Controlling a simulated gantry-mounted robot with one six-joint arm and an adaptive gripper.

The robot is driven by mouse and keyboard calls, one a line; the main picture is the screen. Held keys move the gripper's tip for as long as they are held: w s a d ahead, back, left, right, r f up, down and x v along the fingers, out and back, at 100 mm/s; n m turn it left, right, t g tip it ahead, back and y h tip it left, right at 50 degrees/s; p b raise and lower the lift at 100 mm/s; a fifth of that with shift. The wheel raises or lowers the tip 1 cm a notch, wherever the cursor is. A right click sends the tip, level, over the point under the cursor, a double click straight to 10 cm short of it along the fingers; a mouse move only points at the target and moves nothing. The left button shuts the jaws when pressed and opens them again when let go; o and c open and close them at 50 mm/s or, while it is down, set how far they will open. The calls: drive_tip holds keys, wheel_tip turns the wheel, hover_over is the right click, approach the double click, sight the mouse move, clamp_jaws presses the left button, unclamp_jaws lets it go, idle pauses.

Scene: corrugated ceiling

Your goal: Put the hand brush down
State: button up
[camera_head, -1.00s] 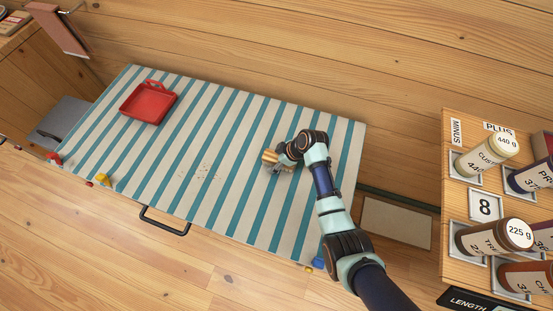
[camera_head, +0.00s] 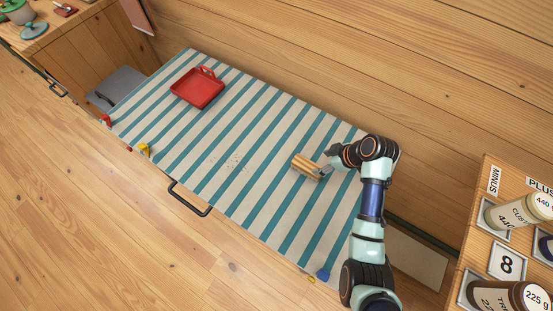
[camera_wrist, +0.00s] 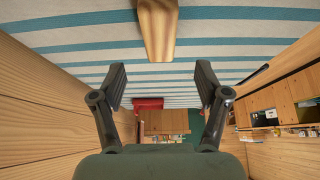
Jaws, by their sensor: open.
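The hand brush (camera_head: 306,167) has a pale wooden body and lies on the striped cloth toward its right part. In the wrist view its wooden handle (camera_wrist: 158,28) shows at the top, ahead of the fingertips and apart from them. My gripper (camera_head: 328,164) is just right of the brush in the head view. In the wrist view my gripper (camera_wrist: 160,78) is open, its two dark fingers apart with nothing between them. The bristles cannot be made out.
A red dustpan (camera_head: 197,88) lies at the cloth's far left. Dark crumbs (camera_head: 235,160) are scattered mid-cloth (camera_head: 262,130). Small coloured items sit along the front edge, including a blue one (camera_head: 323,274). A wooden rack with jars (camera_head: 520,210) stands at the right.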

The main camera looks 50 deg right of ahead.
drive_tip(key=w+a+r+t+h, duration=0.1)
drive_tip(key=w+a+r, duration=0.5)
drive_tip(key=w+a, duration=0.3)
drive_tip(key=w+a+r+t+h, duration=0.1)
drive_tip(key=w+a+r, duration=0.55)
drive_tip(key=a, duration=0.55)
drive_tip(key=s+a+r+t, duration=0.1)
drive_tip(key=a+r+t, duration=0.1)
drive_tip(key=a+r, duration=0.4)
drive_tip(key=a+r+t+y, duration=0.1)
drive_tip(key=a+r, duration=0.4)
drive_tip(key=a, duration=0.8)
drive_tip(key=shift+s+r+m+t+y, duration=0.3)
drive_tip(key=shift+s+r+t, duration=0.1)
drive_tip(key=shift+t, duration=0.5)
drive_tip(key=shift+r, duration=0.1)
